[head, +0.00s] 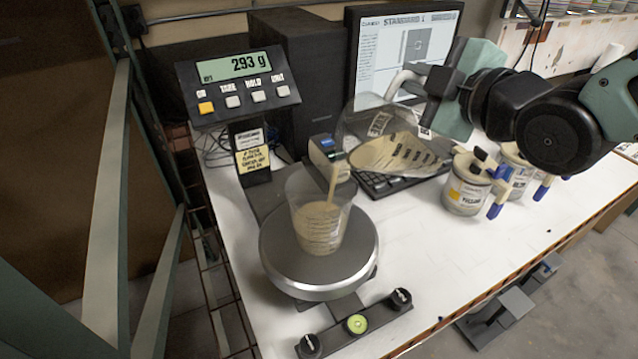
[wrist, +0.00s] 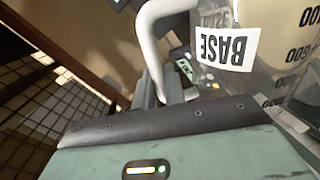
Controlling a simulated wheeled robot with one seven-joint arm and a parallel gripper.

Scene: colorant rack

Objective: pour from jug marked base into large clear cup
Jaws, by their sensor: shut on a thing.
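The clear jug (head: 384,137) is tipped toward the left above the scale, with beige liquid inside. A beige stream runs from its lip into the large clear cup (head: 321,222), which holds beige liquid in its lower part. The cup stands on the round scale pan (head: 352,272). My gripper (head: 422,92) is shut on the jug's white handle (head: 405,79). In the wrist view the jug's label reads BASE (wrist: 228,47), beside the pale handle (wrist: 150,40). The fingertips are partly hidden.
The scale display (head: 237,83) reads 293 g. A small box (head: 329,158) stands behind the cup. A keyboard (head: 385,183) lies under the jug. Lidded cans with blue-tipped clamps, one labelled yellow (head: 466,190), stand to the right. The table's front right is clear.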

